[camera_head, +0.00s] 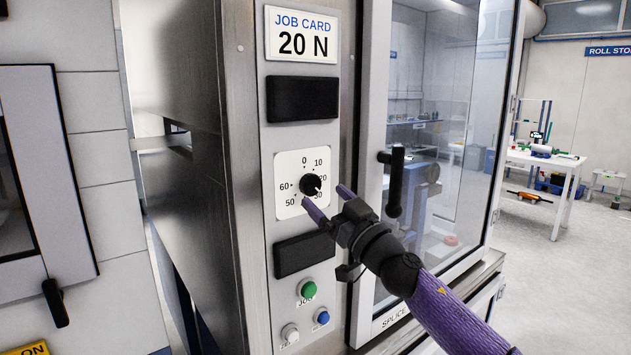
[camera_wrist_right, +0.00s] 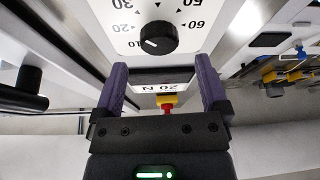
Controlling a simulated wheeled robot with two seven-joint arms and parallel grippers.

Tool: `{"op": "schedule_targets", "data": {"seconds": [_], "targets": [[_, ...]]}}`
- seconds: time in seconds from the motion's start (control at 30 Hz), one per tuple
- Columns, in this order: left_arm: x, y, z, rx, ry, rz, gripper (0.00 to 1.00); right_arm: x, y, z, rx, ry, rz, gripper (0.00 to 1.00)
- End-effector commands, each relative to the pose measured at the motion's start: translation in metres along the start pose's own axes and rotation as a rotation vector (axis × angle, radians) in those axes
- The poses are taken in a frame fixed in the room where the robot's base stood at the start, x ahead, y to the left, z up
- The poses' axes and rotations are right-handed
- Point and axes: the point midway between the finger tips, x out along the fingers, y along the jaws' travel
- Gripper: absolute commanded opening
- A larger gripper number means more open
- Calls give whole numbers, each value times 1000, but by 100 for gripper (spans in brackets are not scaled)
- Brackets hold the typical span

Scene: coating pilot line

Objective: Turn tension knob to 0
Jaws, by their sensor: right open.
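The tension knob (camera_head: 310,184) is black and round, at the centre of a white dial plate (camera_head: 285,206) marked from 0 at the top round to 60. It also shows in the right wrist view (camera_wrist_right: 158,37), upside down. Its white mark points to the right-hand side of the dial in the head view; I cannot read the exact value. My right gripper (camera_head: 328,200) is open and empty, with its purple fingers in front of the dial's lower right. In the right wrist view the fingers (camera_wrist_right: 161,66) are apart and the knob is beyond them, untouched.
A job card (camera_head: 303,35) reading 20 N is above the dial. A black door handle (camera_head: 394,182) juts out close to my right gripper. Green (camera_head: 309,289) and blue (camera_head: 321,317) buttons sit below. A white table (camera_head: 545,161) stands far right.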

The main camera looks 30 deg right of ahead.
Motion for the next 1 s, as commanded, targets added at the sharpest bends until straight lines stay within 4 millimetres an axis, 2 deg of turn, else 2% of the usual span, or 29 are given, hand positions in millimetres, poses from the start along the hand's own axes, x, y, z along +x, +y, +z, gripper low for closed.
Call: {"op": "schedule_targets", "data": {"seconds": [0.1,0.23,0.6,1.0], "targets": [[-5,-4,0,2,1,-6,59,22,0,-2,1,2,1,94],[-5,-8,-1,4,1,-12,59,37,1,0,2,0,3,94],[-5,-6,-6,4,13,-10,59,43,0,1,0,-3,1,92],[-5,1,-7,0,14,1,59,43,0,1,1,-3,2,7]]}}
